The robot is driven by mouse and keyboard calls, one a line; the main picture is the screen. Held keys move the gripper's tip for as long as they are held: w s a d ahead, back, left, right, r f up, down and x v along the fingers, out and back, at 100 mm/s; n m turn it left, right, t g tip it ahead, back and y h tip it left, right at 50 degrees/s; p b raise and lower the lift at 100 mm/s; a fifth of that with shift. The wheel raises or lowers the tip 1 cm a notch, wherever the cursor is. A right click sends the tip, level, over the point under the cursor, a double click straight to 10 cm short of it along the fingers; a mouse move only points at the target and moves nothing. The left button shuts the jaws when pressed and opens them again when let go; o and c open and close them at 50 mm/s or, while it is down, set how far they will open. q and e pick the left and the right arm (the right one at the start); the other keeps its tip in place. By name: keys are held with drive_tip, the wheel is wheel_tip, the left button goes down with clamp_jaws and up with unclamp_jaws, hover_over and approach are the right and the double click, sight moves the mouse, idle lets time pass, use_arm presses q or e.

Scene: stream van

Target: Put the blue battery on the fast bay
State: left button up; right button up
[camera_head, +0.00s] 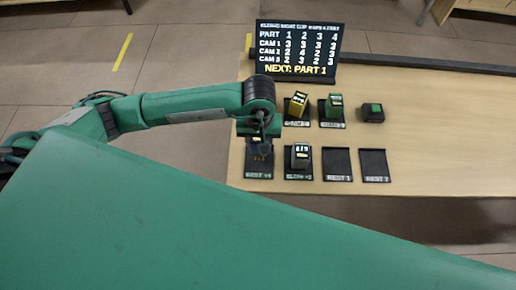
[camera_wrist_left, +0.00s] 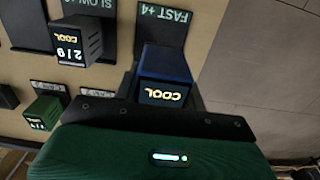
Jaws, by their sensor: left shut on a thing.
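The blue battery (camera_wrist_left: 166,72), its lit face reading COOL, is between the fingers of my left gripper (camera_wrist_left: 165,92) in the left wrist view. My left gripper (camera_head: 258,148) is shut on it, at the fast bay in the head view. The fast bay (camera_wrist_left: 160,28) is a dark pad labelled FAST +4; its lower front also shows in the head view (camera_head: 258,173). The battery overlaps the pad in the wrist view; I cannot tell whether it touches it. The arm hides most of the battery in the head view. My right gripper is not in view.
A dark battery (camera_head: 300,157) stands on the slow bay. A yellow battery (camera_head: 297,104) and a green battery (camera_head: 334,106) stand on pads behind. A green-topped button box (camera_head: 372,112) is beside them. Two rest pads, (camera_head: 337,164) and (camera_head: 374,165), are empty. A sign (camera_head: 297,50) stands at the back.

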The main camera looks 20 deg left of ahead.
sight(259, 160)
use_arm(q)
wheel_tip(259, 160, down, 4)
drive_tip(key=shift+d+r+p, duration=0.1)
drive_tip(key=shift+p, duration=0.25)
wheel_tip(259, 160, down, 4)
drive_tip(key=shift+p, duration=0.55)
drive_tip(key=shift+f, duration=0.2)
drive_tip(key=shift+f, duration=0.1)
drive_tip(key=shift+f, duration=0.15)
drive_tip(key=o, duration=1.2)
